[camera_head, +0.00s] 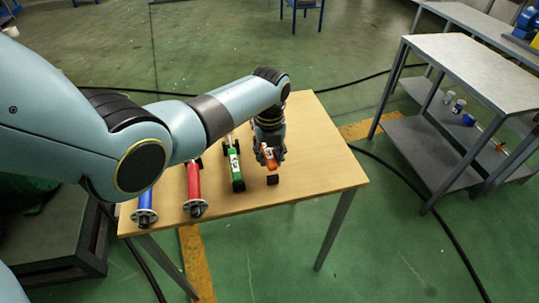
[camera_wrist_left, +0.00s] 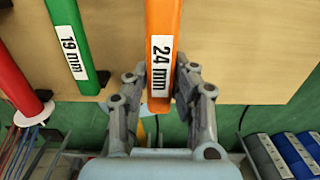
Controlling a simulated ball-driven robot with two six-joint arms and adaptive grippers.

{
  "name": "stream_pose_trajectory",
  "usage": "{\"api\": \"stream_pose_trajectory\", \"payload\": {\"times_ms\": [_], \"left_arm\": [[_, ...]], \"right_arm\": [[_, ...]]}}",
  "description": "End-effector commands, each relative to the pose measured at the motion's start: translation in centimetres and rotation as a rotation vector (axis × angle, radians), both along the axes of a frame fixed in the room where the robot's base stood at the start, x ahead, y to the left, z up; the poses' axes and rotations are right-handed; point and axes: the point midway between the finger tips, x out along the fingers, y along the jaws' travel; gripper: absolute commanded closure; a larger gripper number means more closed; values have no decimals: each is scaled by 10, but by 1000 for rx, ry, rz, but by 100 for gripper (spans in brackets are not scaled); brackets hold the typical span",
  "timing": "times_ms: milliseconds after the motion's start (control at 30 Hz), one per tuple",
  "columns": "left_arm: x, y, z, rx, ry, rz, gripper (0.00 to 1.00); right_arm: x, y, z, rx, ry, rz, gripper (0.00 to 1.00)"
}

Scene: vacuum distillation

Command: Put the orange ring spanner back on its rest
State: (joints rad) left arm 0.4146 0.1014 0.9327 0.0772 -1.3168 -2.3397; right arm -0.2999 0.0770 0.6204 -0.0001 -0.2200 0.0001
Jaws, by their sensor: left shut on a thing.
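The orange ring spanner (camera_head: 269,157), marked "24 mm", is in my left gripper (camera_head: 271,144) over the right part of the wooden table. In the left wrist view the fingers (camera_wrist_left: 162,75) are shut on both sides of the orange handle (camera_wrist_left: 164,25), near its labelled end. A small black rest block (camera_head: 272,180) stands on the table just in front of the orange end. My gripper and forearm hide the spanner's far end in the head view. I cannot tell whether the spanner touches the block. My right gripper is not in view.
A green spanner (camera_head: 236,168), marked "19 mm", lies left of the orange one. Red (camera_head: 194,190) and blue (camera_head: 145,208) handled tools lie further left. The wooden table (camera_head: 325,165) is bare to the right. A grey shelf bench (camera_head: 475,72) stands apart on the right; cables cross the floor.

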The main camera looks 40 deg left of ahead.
Motion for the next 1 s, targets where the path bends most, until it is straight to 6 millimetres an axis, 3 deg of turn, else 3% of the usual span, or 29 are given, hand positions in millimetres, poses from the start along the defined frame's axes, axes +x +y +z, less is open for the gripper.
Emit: {"api": "stream_pose_trajectory", "payload": {"times_ms": [1000], "left_arm": [[0, 0, -27, 0, 0, 0, 100]], "right_arm": [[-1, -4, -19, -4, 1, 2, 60]]}}
